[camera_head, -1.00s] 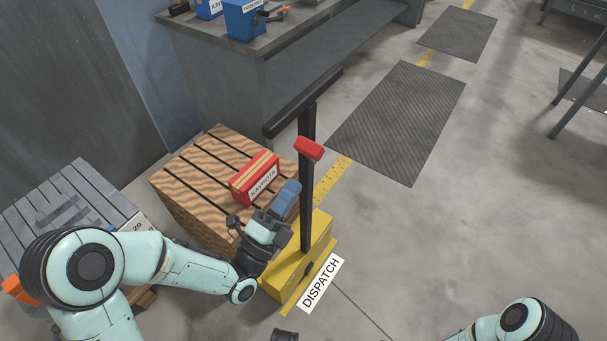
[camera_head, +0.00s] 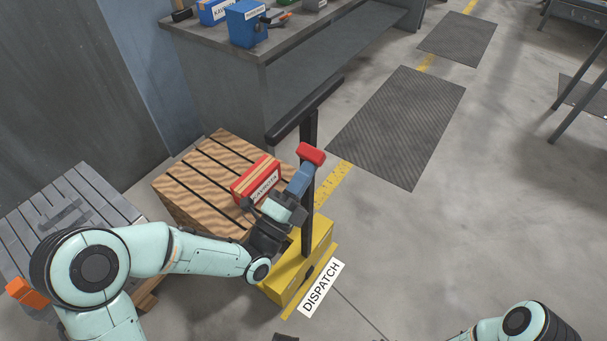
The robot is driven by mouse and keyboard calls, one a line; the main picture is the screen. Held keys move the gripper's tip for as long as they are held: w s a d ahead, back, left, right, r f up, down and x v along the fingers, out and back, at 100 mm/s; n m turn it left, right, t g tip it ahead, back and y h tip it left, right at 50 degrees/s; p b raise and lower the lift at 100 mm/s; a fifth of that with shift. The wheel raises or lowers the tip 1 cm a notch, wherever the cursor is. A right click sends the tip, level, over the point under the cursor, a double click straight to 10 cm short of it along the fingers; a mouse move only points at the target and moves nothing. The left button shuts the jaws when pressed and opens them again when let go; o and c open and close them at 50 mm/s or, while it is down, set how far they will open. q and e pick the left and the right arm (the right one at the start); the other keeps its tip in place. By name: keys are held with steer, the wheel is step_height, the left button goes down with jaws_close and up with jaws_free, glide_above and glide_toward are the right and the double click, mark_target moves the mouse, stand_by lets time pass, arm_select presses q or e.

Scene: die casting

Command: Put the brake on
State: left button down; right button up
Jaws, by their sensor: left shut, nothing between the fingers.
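A yellow cart base (camera_head: 296,264) with a dark upright post (camera_head: 307,215) and a black crossbar handle (camera_head: 303,110) stands in the middle. A red lever knob (camera_head: 311,153) sticks out at the post's upper part; I take it for the brake. My left gripper (camera_head: 302,178) is shut and empty, its blue-grey fingertips just below the red knob and in front of the post. Whether the tips touch the knob I cannot tell.
A wooden pallet stack (camera_head: 190,188) bears a red box (camera_head: 256,181) left of the post. A grey slatted pallet (camera_head: 70,205) lies at far left. A workbench (camera_head: 290,40) with blue bins (camera_head: 246,23) stands behind. A DISPATCH sign (camera_head: 321,287) and a dark mat (camera_head: 400,125) lie on open floor.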

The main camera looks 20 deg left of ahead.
arm_select(q)
steer(key=w+r+g+p, duration=0.1)
steer(key=p, duration=0.1)
steer(key=w+d+r+g+y+p, duration=0.1)
steer(key=w+r+g+p, duration=0.1)
steer(key=w+d+r+g+y+p, duration=0.1)
steer(key=w+g+p, duration=0.1)
steer(key=shift+r+p, duration=0.3)
steer(key=w+d+f+g+p, duration=0.1)
steer(key=w+d+g+p, duration=0.1)
steer(key=w, duration=0.5)
steer(key=shift+d+g+y+p, duration=0.2)
steer(key=shift+g+y+p, duration=0.25)
steer(key=shift+p, duration=0.45)
arm_select(e)
steer(key=s+a+r+n+g+y, duration=0.1)
steer(key=s+a+r+g, duration=0.3)
steer(key=s+r, duration=0.7)
steer(key=shift+s+a+y, duration=0.4)
steer(key=shift+s+a, duration=0.1)
steer(key=shift+a, duration=0.1)
arm_select(q)
steer(key=shift+w, duration=0.1)
